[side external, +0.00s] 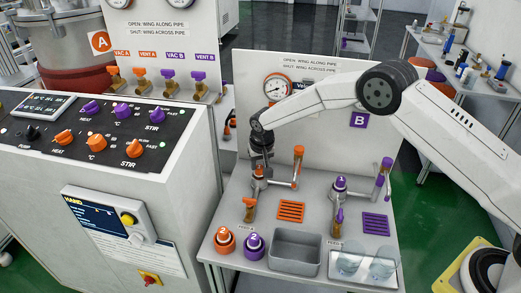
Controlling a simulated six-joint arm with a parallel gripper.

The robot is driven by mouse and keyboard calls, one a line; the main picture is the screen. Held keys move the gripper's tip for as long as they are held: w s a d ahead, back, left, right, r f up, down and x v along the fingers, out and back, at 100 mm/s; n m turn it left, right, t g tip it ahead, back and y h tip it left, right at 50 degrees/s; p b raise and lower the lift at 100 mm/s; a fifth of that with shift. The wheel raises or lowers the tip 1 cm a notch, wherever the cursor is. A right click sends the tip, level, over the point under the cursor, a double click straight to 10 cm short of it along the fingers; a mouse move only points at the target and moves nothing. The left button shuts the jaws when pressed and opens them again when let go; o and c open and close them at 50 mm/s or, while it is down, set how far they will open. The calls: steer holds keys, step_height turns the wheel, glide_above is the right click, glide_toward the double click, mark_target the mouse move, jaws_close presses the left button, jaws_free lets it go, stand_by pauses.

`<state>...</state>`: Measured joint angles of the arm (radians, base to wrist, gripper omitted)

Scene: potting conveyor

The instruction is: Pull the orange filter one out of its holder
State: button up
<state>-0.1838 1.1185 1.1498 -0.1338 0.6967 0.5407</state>
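The orange filter marked 1 (259,173) stands upright in its metal holder (258,187), at the back left of the bench top. My gripper (260,163) points down right over the filter, and its fingertips are at or very near the filter's top. The picture is too small to tell whether the fingers touch it or how far they are closed. The purple filter marked 1 (341,183) sits in a similar holder to the right. A spare orange filter marked 2 (225,240) and a purple one marked 2 (253,245) stand at the front left.
An orange-capped tube (298,165) rises just right of the orange holder, and an orange-handled valve (249,209) stands in front. A grey bin (295,267) and a tray with two beakers (340,277) are at the front. The back panel (330,125) stands close behind.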

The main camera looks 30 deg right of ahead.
jaws_close()
steer(key=shift+r, duration=2.5)
steer(key=shift+r, duration=1.2)
steer(key=shift+r, duration=0.25)
stand_by(0.3)
step_height(320, 180, up, 7)
glide_above(260, 168)
steer(key=shift+f, duration=0.2)
stand_by(0.8)
stand_by(0.5)
